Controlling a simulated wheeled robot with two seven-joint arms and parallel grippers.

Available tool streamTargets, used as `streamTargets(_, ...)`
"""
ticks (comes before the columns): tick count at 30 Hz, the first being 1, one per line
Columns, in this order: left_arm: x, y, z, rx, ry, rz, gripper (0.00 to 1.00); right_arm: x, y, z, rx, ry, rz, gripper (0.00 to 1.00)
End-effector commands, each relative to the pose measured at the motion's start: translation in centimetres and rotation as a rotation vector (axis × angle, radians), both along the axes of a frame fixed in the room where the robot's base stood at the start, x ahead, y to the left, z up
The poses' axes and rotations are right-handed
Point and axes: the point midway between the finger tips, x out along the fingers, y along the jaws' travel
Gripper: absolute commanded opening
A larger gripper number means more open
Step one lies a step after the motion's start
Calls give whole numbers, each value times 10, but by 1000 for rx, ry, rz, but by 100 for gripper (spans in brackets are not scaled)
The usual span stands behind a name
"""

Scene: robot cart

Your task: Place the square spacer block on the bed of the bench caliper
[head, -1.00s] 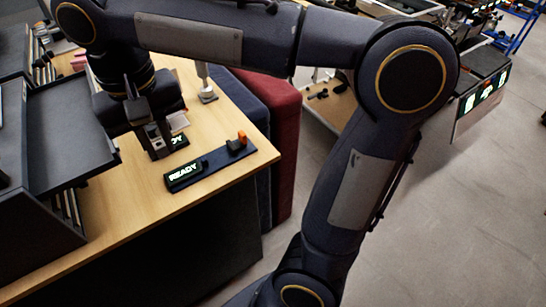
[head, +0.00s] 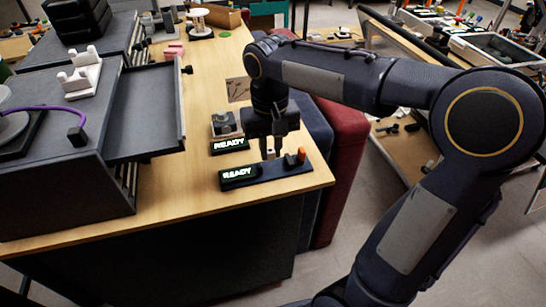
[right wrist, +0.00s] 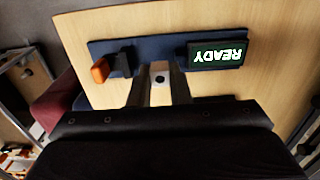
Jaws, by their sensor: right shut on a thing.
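The bench caliper (head: 268,176) lies near the right edge of the wooden table, a long dark blue base with a lit READY display at its left and an orange-topped jaw at its right. My right gripper (head: 269,152) points down over it, shut on the small pale square spacer block (head: 270,154). In the right wrist view the block (right wrist: 160,72) shows a dark round hole and sits between the fingertips, against the caliper (right wrist: 152,44), between jaw and display. I cannot tell if it touches the bed. My left gripper is not in view.
A second READY display (head: 229,146) with a small metal device (head: 224,123) stands just behind the caliper. A dark cabinet with an open drawer (head: 146,112) stands at the left. The table front left of the caliper is clear.

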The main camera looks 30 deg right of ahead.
Motion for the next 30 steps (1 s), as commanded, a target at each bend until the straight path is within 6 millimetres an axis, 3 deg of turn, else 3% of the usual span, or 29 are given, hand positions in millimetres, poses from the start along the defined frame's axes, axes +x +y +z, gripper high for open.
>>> streamTargets(3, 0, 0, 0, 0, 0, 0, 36, 3, -9, -11, -1, 2, -2, 0)
streamTargets(9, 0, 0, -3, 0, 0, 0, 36, 3, -8, -38, -1, 2, 1, 0)
streamTargets(22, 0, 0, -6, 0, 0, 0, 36, 3, -8, -45, 0, 0, 0, 0)
streamTargets(23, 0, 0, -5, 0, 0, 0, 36, 3, -7, -43, 0, 0, 0, 21)
streamTargets(24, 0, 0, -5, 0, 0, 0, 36, 3, -8, -43, 0, 0, 0, 26)
streamTargets(30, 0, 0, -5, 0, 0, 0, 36, 3, -7, -43, 0, 0, 0, 26)
